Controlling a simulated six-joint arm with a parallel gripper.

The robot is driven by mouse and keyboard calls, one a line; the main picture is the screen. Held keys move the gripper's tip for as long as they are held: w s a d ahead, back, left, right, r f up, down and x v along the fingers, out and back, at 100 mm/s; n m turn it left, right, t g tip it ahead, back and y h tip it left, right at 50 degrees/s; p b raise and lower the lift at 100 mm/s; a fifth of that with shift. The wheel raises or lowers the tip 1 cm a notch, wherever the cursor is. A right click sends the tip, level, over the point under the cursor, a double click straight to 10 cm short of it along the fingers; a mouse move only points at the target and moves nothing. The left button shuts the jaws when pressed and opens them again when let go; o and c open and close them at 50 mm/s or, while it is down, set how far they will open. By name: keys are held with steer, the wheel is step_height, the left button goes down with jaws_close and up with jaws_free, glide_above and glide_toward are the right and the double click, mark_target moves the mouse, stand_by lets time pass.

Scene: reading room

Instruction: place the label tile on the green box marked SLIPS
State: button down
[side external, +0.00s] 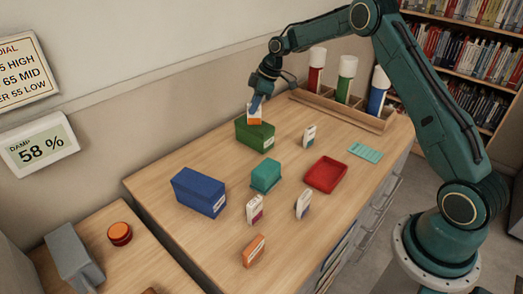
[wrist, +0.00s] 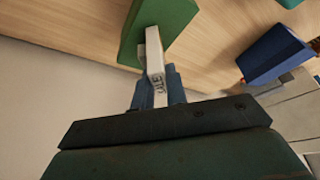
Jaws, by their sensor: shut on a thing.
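The green box (side external: 254,136) stands on the table near the wall, with a small white label on its front whose words are too small to read. It also shows at the top of the wrist view (wrist: 170,22). In the wrist view the tile (wrist: 154,50) sticks out from between the fingers (wrist: 156,88) and overlaps the box's edge. I cannot tell whether the tile touches the box top.
A blue box (side external: 199,192), a teal block (side external: 266,175) and a red tray (side external: 326,175) stand nearby. A rack (side external: 340,112) with capped tubes is behind, and a ridged teal piece (side external: 365,152) lies right.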

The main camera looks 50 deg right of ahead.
steer(key=shift+f, duration=0.1)
steer(key=c, duration=1.4)
jaws_free()
steer(key=v, duration=1.2)
steer(key=shift+r, duration=0.2)
